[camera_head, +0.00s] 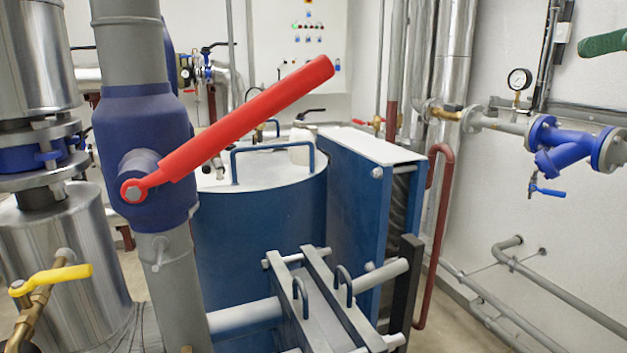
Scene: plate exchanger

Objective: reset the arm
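Neither of my grippers nor my arms shows in the head view. A large red lever handle (250,115) is mounted on a blue valve body (143,130) on a thick grey vertical pipe. The lever slants from its bolted pivot at lower left up to the right. Nothing is seen touching it.
A plate exchanger (362,185) with a white top stands beside a round blue tank (255,225). A yellow valve handle (52,278) is at lower left. A blue valve (567,148), a gauge (519,79) and pipes line the right wall. Floor shows at lower right.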

